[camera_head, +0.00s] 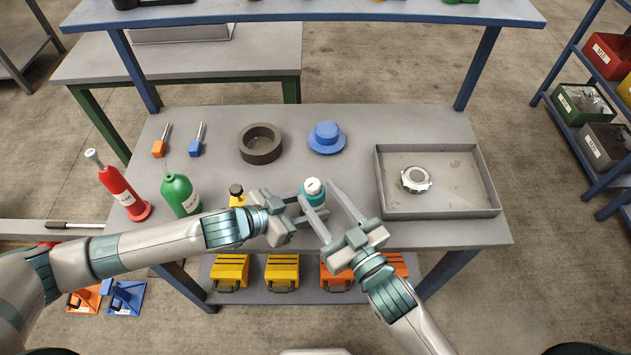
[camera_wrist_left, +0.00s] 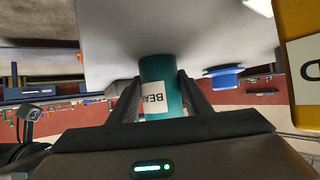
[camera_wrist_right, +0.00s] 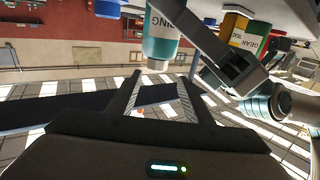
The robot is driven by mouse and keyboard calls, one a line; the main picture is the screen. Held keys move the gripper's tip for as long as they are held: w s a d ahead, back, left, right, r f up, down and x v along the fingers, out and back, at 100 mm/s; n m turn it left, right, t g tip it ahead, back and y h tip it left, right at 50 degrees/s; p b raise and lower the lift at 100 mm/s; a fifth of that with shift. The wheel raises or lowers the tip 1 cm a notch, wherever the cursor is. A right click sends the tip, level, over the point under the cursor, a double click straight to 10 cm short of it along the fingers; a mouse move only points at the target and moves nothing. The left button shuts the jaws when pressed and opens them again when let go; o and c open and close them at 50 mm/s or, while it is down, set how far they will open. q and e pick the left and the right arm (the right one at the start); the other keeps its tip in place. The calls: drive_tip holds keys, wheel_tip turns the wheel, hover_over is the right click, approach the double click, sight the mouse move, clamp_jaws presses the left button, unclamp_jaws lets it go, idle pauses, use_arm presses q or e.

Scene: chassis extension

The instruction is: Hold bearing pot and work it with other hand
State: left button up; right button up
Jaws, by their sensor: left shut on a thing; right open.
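The bearing pot is a small teal pot (camera_head: 313,194) with a white lid, near the front edge of the grey table. In the left wrist view the teal pot (camera_wrist_left: 162,84) with its partly hidden label stands between my left fingers. My left gripper (camera_head: 301,208) is shut on the pot from the left. My right gripper (camera_head: 336,207) is open, its fingers pointing toward the pot from the front right. In the right wrist view the pot (camera_wrist_right: 161,40) is beyond the open, empty fingers (camera_wrist_right: 160,88) of my right gripper.
A dark ring (camera_head: 260,144) and a blue flanged part (camera_head: 326,138) lie behind. A grey tray (camera_head: 440,212) holding a metal part (camera_head: 416,180) is at right.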

drive_tip(key=w+a+r+n+g+y, duration=0.35)
drive_tip(key=w+a+r, duration=0.25)
drive_tip(key=a, duration=0.3)
drive_tip(key=a+n+g, duration=0.2)
drive_tip(key=a+n, duration=0.1)
drive_tip(key=s+a+r+n+g, duration=0.1)
drive_tip(key=a+n+g, duration=0.2)
drive_tip(key=a+n, duration=0.1)
drive_tip(key=a+r+n+g, duration=0.1)
drive_tip(key=a+n+g, duration=0.2)
drive_tip(key=a, duration=0.1)
drive_tip(key=shift+s+r+n, duration=0.15)
drive_tip(key=shift+r+n, duration=0.1)
drive_tip(key=shift+n, duration=0.1)
drive_tip(key=shift+s+f+n+g+h, duration=0.2)
drive_tip(key=shift+s+n+g+h, duration=0.15)
drive_tip(key=shift+n+g+h, duration=0.45)
drive_tip(key=shift+s+d+f+n+g+h, duration=0.2)
drive_tip(key=shift+d+n+g+h, duration=0.15)
drive_tip(key=shift+d+n+h, duration=0.35)
drive_tip(key=d+n+g+h, duration=0.1)
drive_tip(key=d+n+h, duration=0.3)
drive_tip(key=d+h, duration=0.15)
wheel_tip(320, 180, up, 5)
drive_tip(key=n+g+h, duration=0.1)
drive_tip(key=n+h, duration=0.1)
drive_tip(key=h, duration=0.2)
hover_over(313, 183)
